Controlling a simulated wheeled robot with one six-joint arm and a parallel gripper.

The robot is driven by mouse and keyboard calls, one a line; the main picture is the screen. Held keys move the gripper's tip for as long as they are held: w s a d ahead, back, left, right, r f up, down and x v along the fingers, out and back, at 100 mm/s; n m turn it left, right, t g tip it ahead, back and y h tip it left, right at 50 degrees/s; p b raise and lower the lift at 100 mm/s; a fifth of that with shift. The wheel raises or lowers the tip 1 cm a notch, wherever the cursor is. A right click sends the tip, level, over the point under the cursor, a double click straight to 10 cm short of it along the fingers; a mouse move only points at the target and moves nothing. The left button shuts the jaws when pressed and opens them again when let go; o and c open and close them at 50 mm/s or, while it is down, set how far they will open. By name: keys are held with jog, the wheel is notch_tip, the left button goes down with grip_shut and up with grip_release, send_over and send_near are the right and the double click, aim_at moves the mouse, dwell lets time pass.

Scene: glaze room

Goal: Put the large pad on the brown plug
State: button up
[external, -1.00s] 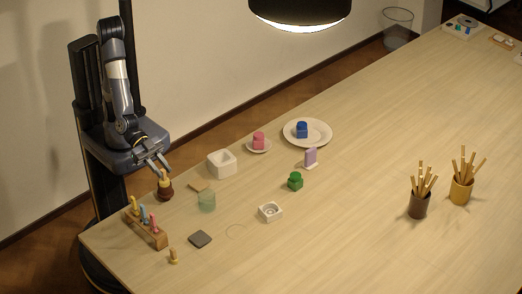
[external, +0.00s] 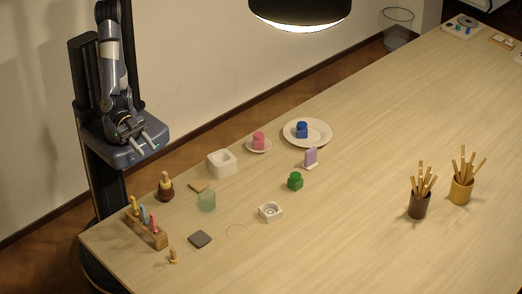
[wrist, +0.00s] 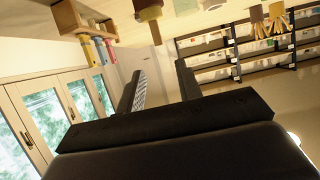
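A dark grey square pad (external: 200,239) lies flat on the table in the external view; it looks larger than the tan pad (external: 198,187) farther back. A round brown plug (external: 165,192) stands near the table's left edge, with a yellowish upright piece (external: 165,178) on top. The brown plug also shows at the top of the wrist view (wrist: 147,13), where the scene appears upside down. My gripper (external: 149,151) is open and empty, raised and back from the brown plug. Its two fingers stand apart in the wrist view (wrist: 160,68).
A wooden rack (external: 146,230) with coloured pegs, a small wooden peg (external: 173,258) and a greenish glass (external: 207,201) stand nearby. A white box (external: 221,164), white socket block (external: 270,212) and green block (external: 295,181) are to the right. The table's right middle is largely clear.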

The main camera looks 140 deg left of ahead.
jog(key=shift+p+v, duration=0.3)
jog(key=shift+v, duration=0.85)
